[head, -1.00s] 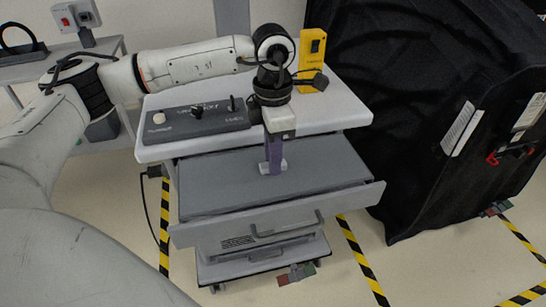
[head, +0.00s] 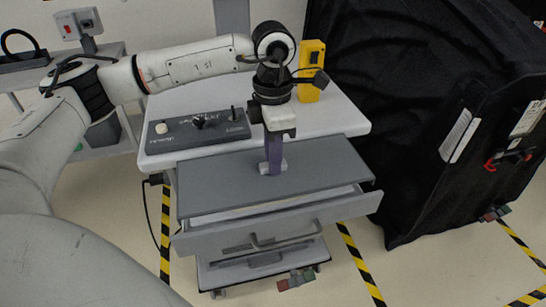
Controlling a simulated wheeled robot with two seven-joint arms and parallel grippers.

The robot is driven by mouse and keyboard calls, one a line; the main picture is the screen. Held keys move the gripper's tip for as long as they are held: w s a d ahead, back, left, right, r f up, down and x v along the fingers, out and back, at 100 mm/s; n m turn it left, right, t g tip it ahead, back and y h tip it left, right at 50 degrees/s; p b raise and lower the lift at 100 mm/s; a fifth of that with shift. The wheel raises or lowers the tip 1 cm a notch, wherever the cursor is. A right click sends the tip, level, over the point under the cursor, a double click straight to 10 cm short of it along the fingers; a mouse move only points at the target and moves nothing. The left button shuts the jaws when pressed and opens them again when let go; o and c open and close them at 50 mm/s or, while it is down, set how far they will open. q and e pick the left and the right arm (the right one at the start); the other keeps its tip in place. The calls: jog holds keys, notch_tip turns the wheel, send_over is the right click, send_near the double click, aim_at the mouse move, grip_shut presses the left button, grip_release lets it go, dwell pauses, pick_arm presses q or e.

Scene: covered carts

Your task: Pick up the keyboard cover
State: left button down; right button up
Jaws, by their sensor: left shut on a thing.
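The keyboard cover (head: 225,185) is a flat grey panel over the pulled-out drawer (head: 250,236) of the white cart. A pale strip of the drawer's inside shows between the cover's front edge and the drawer front, so the cover sits a little above the drawer. My left gripper (head: 273,168) reaches down from above, its purple finger at the middle of the cover, and is shut on a small pale handle there. The far finger is hidden. My right gripper is not in view.
A grey control box (head: 198,128) with knobs and a yellow device (head: 311,68) stand on the cart top (head: 335,112). A black-covered cart (head: 430,110) stands close on the right. A side table (head: 75,75) is at the left.

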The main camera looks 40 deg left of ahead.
pick_arm(q)
jog(key=shift+r+p, duration=1.15)
jog(key=shift+r, duration=0.7)
